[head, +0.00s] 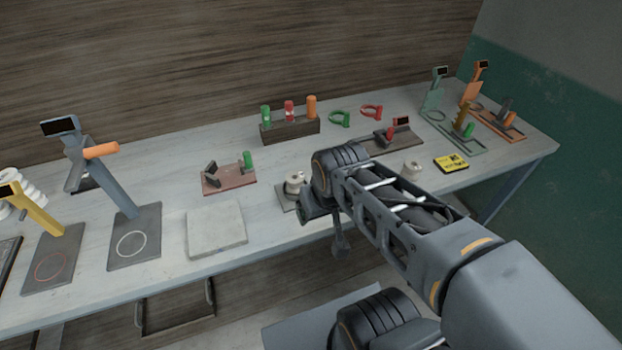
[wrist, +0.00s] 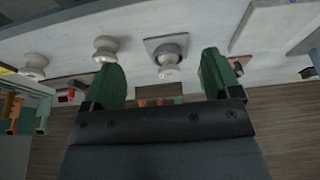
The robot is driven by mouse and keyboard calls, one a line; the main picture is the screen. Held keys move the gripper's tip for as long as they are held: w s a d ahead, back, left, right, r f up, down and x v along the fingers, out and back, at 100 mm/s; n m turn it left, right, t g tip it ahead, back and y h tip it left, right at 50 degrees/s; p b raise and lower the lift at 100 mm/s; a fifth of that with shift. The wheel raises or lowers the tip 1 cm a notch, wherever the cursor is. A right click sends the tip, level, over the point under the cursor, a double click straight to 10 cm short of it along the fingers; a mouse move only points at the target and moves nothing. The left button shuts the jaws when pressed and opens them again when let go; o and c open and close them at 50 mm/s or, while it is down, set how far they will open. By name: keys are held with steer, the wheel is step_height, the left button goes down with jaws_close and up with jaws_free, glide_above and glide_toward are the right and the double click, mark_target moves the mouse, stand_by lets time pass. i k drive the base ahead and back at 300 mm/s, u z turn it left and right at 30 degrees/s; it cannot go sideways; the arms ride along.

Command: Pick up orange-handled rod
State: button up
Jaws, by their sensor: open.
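An orange handle (head: 311,106) stands upright at the right end of a dark wooden rack (head: 290,131) at the back of the bench. Its lower part is hidden in the rack. A green handle (head: 265,114) and a red handle (head: 289,110) stand beside it. Another orange handle (head: 101,150) sticks out sideways from a blue-grey stand (head: 108,185) at the left. My gripper (wrist: 157,62) is open, with its green fingers apart and nothing held between them. In the head view my arm largely hides it, over the bench's front part, apart from both orange handles.
White spools (head: 413,169) and a yellow-black sign (head: 451,163) lie on the bench at right. A pale square slab (head: 216,229) lies at the front. A reddish board (head: 229,182) is left of my gripper. Green and orange stands (head: 435,95) are at the far right.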

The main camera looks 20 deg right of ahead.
mark_target(311, 100)
steer(key=u, duration=1.95)
steer(key=k, duration=1.4)
steer(key=z, duration=1.55)
steer(key=i, duration=1)
steer(key=z, duration=0.05)
